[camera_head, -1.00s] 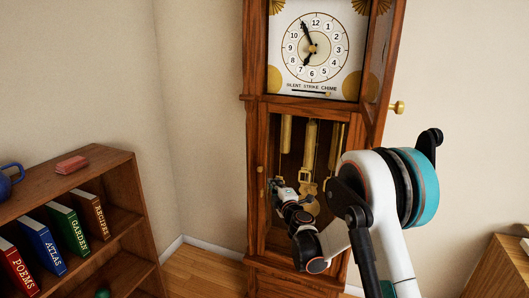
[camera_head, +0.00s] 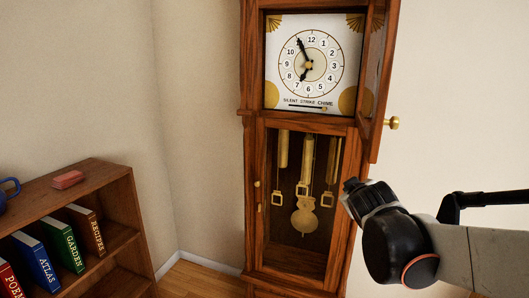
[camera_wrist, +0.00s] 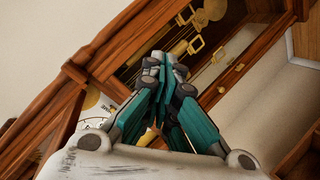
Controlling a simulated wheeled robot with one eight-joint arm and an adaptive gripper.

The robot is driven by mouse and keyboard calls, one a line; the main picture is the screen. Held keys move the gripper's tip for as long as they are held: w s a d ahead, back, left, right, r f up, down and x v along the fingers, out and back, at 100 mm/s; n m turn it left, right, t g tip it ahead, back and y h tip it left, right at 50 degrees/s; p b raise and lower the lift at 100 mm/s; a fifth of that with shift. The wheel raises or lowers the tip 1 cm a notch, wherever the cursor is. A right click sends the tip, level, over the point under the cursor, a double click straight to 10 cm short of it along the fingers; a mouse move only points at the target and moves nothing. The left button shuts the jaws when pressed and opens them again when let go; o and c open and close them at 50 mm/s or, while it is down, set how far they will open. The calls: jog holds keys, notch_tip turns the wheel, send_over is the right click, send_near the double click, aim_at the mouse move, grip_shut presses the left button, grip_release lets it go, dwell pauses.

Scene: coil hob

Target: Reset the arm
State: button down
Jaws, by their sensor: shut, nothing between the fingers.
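My gripper (camera_wrist: 165,62) is shut and empty in the wrist view, its teal fingers meeting at the tips. In the head view the end of my arm (camera_head: 352,187) is at the right, in front of the clock's lower right side. The tall wooden grandfather clock (camera_head: 250,145) stands in the middle of the head view. Its lower door is shut, with weights and a pendulum (camera_head: 305,221) behind it. Its upper door (camera_head: 377,75) appears swung open to the right, with a brass knob (camera_head: 392,123). In the wrist view the clock (camera_wrist: 85,52) lies tilted behind my fingers.
A low wooden bookshelf (camera_head: 118,190) stands at the left with several books, among them a green one (camera_head: 64,246). A red block (camera_head: 68,179) and part of a blue pot (camera_head: 8,188) are on its top. Wall and floor show between shelf and clock.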

jog(key=s+a+f+m+g+y, duration=0.1)
jog(key=s+f, duration=0.4)
jog(key=s, duration=0.9)
jog(key=s+a+f+m+g+y, duration=0.1)
jog(key=s+f+m+g, duration=0.3)
jog(key=s, duration=1)
jog(key=shift+s+f+g+y, duration=0.2)
jog(key=shift+f+g+y, duration=0.2)
jog(key=shift+f+y, duration=0.15)
